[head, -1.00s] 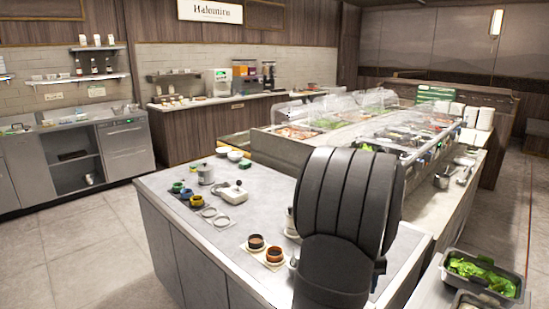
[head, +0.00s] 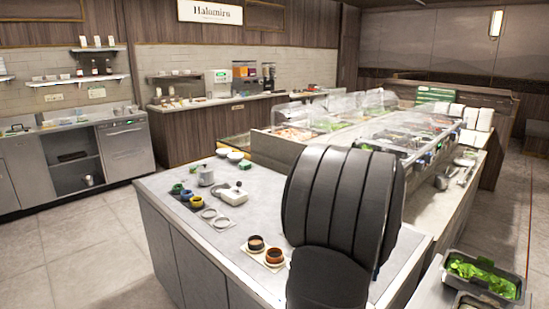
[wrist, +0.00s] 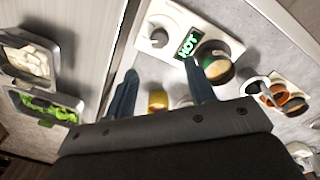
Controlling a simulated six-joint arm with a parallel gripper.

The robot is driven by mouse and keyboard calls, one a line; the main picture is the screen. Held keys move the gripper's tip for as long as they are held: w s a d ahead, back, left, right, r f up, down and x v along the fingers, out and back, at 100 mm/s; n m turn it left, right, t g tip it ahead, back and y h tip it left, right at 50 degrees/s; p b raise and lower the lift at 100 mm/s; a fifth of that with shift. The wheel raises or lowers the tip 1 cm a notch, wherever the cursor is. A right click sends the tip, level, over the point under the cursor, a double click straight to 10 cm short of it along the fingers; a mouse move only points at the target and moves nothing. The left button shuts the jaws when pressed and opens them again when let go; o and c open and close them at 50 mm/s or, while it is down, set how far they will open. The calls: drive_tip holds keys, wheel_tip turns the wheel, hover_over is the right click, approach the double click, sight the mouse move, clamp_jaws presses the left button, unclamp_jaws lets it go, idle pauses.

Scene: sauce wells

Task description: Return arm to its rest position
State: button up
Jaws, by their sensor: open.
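In the wrist view my gripper (wrist: 163,85) is open, its two bluish fingers spread apart with nothing held between them. A yellow cup (wrist: 158,100) shows beyond the gap, apart from the fingers. In the head view my black arm stands large in front of the counter (head: 225,260), and the gripper itself is hidden there. An orange-brown cup (head: 274,257) and a dark-topped cup (head: 256,243) stand on a cream mat on the counter.
Blue, green and yellow cups (head: 195,201), pale rings (head: 221,222) and a white device (head: 231,196) stand on the counter's left. A white unit with a green HOT display (wrist: 187,44) lies near the fingers. A lettuce tray (head: 482,275) is at the right.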

drive_tip(key=f, duration=1)
drive_tip(key=shift+d+f, duration=0.2)
drive_tip(key=shift+r+m, duration=0.2)
drive_tip(key=shift+m, duration=0.2)
drive_tip(key=m, duration=1)
drive_tip(key=shift+d+m+g, duration=0.1)
drive_tip(key=shift+m+g, duration=0.2)
drive_tip(key=shift+m, duration=0.1)
drive_tip(key=shift+r, duration=1.1)
